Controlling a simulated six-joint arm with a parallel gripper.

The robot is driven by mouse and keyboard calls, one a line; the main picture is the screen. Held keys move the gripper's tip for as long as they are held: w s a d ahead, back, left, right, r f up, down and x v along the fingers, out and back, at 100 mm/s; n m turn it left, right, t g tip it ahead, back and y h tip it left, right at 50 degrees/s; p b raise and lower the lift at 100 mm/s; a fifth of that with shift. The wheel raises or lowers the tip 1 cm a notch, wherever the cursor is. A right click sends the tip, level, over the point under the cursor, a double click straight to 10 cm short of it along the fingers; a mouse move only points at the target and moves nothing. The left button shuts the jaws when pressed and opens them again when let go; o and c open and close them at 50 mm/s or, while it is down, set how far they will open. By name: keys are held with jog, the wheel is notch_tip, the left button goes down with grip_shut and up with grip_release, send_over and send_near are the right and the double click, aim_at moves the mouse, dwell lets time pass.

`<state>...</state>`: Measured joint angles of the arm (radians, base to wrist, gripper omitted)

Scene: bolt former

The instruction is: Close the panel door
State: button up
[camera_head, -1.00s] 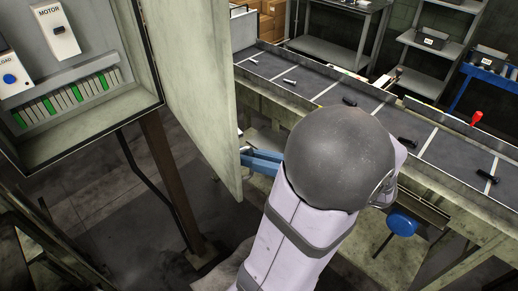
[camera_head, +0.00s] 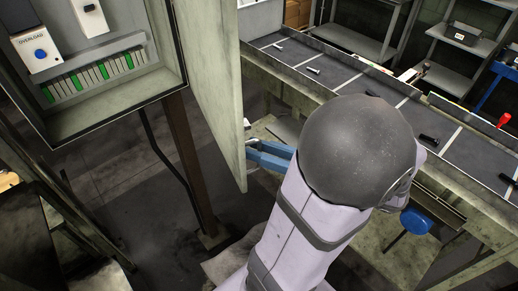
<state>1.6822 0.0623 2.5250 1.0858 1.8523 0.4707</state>
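The panel door (camera_head: 212,90) stands open, swung out from the right side of the grey electrical panel box (camera_head: 120,105). The box interior shows an overload unit (camera_head: 38,52) with a blue button and a row of green and grey terminals (camera_head: 95,76). My arm reaches up from the bottom centre. My gripper (camera_head: 262,155), in blue, shows only in part beside the door's lower right edge, on the door's far side from the box. Its fingertips seem hidden by the door. I cannot tell whether it touches the door or whether it is open.
A long workbench (camera_head: 290,63) with a dark divided top and several small dark parts runs behind my arm. Shelves (camera_head: 465,50) stand at the back right. A brown post (camera_head: 190,165) stands below the box. A blue round stool (camera_head: 416,221) is under the bench.

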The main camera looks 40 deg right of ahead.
jog(key=b+v, duration=0.1)
jog(key=v, duration=0.6)
jog(key=shift+b, duration=0.3)
